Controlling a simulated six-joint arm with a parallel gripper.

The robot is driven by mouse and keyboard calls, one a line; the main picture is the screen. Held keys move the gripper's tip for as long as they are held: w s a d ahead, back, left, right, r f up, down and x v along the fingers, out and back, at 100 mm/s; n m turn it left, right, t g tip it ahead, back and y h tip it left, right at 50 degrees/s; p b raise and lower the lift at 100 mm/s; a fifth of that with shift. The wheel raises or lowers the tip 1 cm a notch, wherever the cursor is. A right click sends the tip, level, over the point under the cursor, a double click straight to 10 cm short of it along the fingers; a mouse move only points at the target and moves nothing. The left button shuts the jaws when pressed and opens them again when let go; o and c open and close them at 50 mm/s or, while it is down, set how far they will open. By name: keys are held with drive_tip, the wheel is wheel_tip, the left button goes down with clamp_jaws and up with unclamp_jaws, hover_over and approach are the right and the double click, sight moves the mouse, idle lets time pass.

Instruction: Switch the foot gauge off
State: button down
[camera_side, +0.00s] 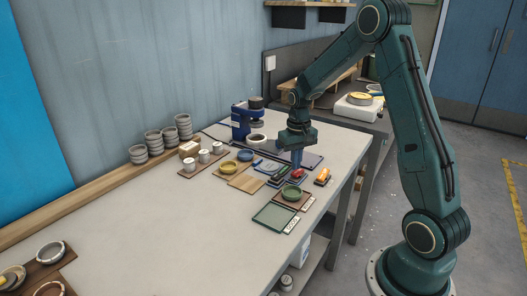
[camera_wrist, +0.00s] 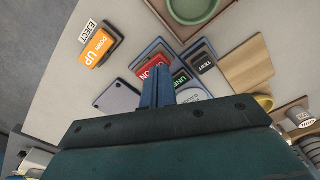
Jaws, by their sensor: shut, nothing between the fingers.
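In the wrist view a red rocker switch (camera_wrist: 154,74) with white lettering sits on a blue-edged base beside a green rocker (camera_wrist: 181,79). A pale plate (camera_wrist: 195,95) with small print, partly hidden, lies close by; I cannot read which switch is the foot gauge's. The red rocker also shows in the side view (camera_side: 298,174). My gripper (camera_side: 297,164) points down over the red switch; in the wrist view its blue fingers (camera_wrist: 163,88) are shut together, with nothing between them. The fingers cover part of the red switch's near side. I cannot tell whether they touch it.
An orange UP/DOWN rocker (camera_wrist: 96,49) with an EJECT label is on the left in the wrist view. A TEST block (camera_wrist: 202,60) and wooden board (camera_wrist: 248,65) are right. A green bowl (camera_side: 292,192) stands in front. The side view's left tabletop is mostly clear.

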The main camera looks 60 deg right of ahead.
sight(295, 173)
drive_tip(key=shift+f, duration=1.05)
idle(0.9)
drive_tip(key=shift+r, duration=3.55)
drive_tip(key=shift+r, duration=0.1)
